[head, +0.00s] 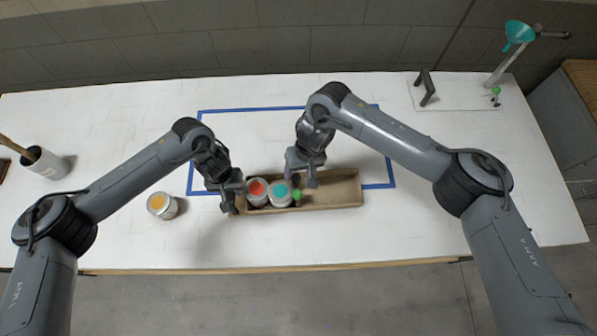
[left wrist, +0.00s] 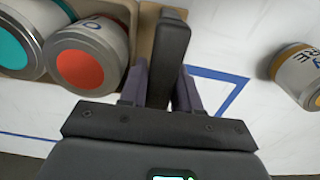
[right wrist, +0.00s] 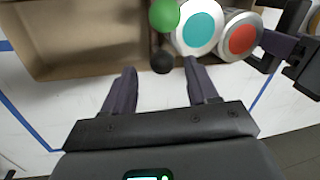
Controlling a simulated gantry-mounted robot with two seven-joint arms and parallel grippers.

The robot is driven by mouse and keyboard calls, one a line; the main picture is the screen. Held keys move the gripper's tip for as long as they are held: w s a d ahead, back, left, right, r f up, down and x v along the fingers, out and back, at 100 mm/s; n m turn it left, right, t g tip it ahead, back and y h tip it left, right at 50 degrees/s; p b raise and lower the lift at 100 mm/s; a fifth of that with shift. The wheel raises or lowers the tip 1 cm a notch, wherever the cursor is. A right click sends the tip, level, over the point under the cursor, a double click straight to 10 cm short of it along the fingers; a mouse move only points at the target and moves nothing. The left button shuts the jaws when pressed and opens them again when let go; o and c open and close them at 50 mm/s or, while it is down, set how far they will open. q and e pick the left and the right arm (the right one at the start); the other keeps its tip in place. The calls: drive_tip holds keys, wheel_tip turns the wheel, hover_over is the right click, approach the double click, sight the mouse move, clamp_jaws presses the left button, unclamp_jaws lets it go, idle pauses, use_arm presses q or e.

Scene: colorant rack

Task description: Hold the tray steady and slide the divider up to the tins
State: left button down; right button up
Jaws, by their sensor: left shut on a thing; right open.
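The brown tray (head: 335,205) lies on the white table, its left end at my left gripper (head: 232,198). That gripper is shut on the tray's dark end handle (left wrist: 172,50). A red-topped tin (head: 257,188) and a teal-topped tin (head: 281,192) stand side by side in the tray's left part. The divider, with a green knob (right wrist: 163,15) and a black ball (right wrist: 162,62), is just beside the teal tin, with little or no gap visible. My right gripper (right wrist: 158,75) is open; the black ball is between or just beyond its fingertips. The tray's right part is empty.
A yellow-topped tin (head: 161,205) stands outside the tray at left. Blue tape (head: 250,109) outlines a rectangle on the table. The table's front is clear.

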use_arm(q)
drive_tip(key=shift+d, duration=0.1)
use_arm(e)
wheel_tip(320, 180, up, 10)
drive_tip(key=d, duration=0.2)
drive_tip(key=shift+w, duration=0.2)
drive_tip(key=shift+f, duration=0.15)
use_arm(q)
drive_tip(key=c, duration=0.7)
unclamp_jaws()
